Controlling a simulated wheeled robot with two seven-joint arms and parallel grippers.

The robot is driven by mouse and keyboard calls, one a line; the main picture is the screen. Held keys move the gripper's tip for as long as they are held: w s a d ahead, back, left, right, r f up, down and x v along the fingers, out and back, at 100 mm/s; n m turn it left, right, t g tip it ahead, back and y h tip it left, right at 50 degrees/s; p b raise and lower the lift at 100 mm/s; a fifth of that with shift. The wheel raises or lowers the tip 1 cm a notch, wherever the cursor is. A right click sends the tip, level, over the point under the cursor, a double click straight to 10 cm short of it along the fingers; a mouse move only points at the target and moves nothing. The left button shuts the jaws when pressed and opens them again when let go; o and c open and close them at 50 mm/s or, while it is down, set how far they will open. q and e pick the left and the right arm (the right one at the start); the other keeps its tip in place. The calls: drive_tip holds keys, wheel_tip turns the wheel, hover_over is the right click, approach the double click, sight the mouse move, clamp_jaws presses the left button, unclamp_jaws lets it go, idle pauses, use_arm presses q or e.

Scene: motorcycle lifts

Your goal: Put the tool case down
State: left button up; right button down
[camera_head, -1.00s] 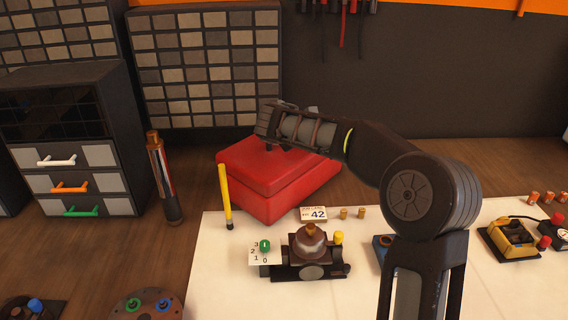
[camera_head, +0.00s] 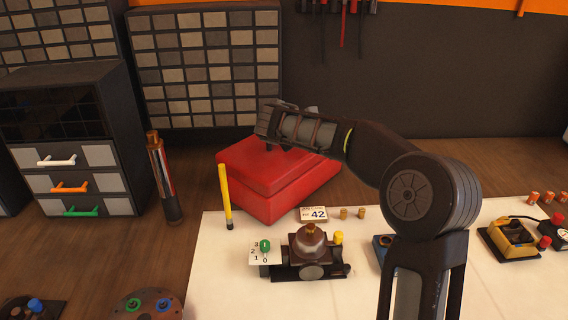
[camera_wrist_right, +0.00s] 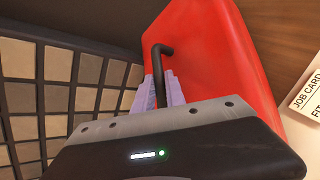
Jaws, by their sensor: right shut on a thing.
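The red tool case (camera_head: 262,183) is at the back of the bench, between the yellow stick and the dark back wall. It appears to rest on the wooden top just behind the white mat; its underside is hidden. My right gripper (camera_wrist_right: 161,88) is shut on the case's dark bent handle (camera_wrist_right: 163,52); the red lid (camera_wrist_right: 205,60) fills the right wrist view beside it. In the head view my right arm reaches over the case and hides the fingers. My left gripper is not in view.
A yellow stick (camera_head: 225,195) and a copper-topped cylinder (camera_head: 163,178) stand left of the case. A wall of bins (camera_head: 208,65) stands behind.

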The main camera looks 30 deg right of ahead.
drive_tip(key=shift+f, duration=0.1)
drive_tip(key=shift+r, duration=0.25)
drive_tip(key=shift+w+r, duration=0.1)
drive_tip(key=shift+r, duration=0.7)
wheel_tip(320, 180, up, 16)
drive_tip(key=p, duration=0.2)
drive_tip(key=shift+r, duration=0.25)
idle(0.9)
